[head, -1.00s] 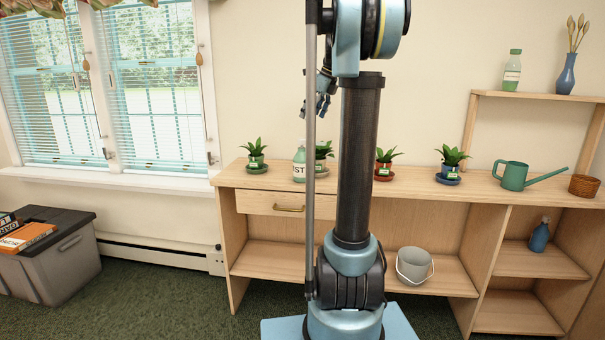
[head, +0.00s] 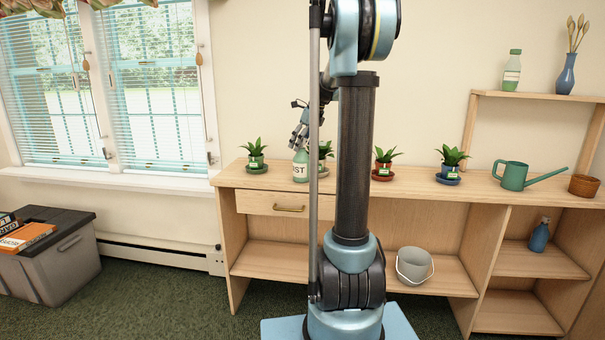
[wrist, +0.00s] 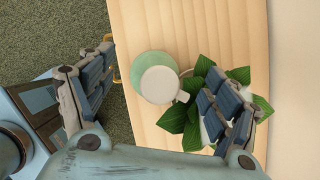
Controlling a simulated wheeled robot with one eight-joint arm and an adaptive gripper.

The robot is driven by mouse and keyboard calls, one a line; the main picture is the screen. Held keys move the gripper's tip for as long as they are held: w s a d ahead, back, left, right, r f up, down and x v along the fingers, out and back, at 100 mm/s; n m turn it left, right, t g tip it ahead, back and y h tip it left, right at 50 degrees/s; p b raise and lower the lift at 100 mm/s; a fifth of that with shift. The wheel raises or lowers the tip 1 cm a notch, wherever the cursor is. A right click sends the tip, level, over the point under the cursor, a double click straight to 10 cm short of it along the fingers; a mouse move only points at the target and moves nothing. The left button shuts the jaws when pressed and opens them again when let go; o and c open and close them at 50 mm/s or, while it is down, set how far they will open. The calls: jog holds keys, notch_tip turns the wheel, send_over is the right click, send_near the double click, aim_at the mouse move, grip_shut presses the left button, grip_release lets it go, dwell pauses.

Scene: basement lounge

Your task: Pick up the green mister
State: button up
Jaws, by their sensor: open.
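The green mister (head: 299,167) is a pale green bottle with a white label, upright on the wooden shelf top (head: 232,176); my arm's column and rod partly cover its right side. In the wrist view I look down on the mister (wrist: 148,62), with its white head (wrist: 160,85). My gripper (head: 297,142) is just above the mister, tilted down. In the wrist view my open gripper (wrist: 160,66) has its fingers on either side of the mister, apart from it. The right fingers overlap the leaves of a potted plant (wrist: 178,118).
A potted plant (head: 325,150) stands close to the mister's right, another (head: 256,155) to its left. A wall rises behind the shelf.

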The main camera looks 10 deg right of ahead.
aim_at(302, 165)
jog(key=shift+x, duration=1.95)
jog(key=shift+c, duration=0.2)
jog(key=c, duration=1.8)
grip_shut()
jog(key=shift+r, duration=0.15)
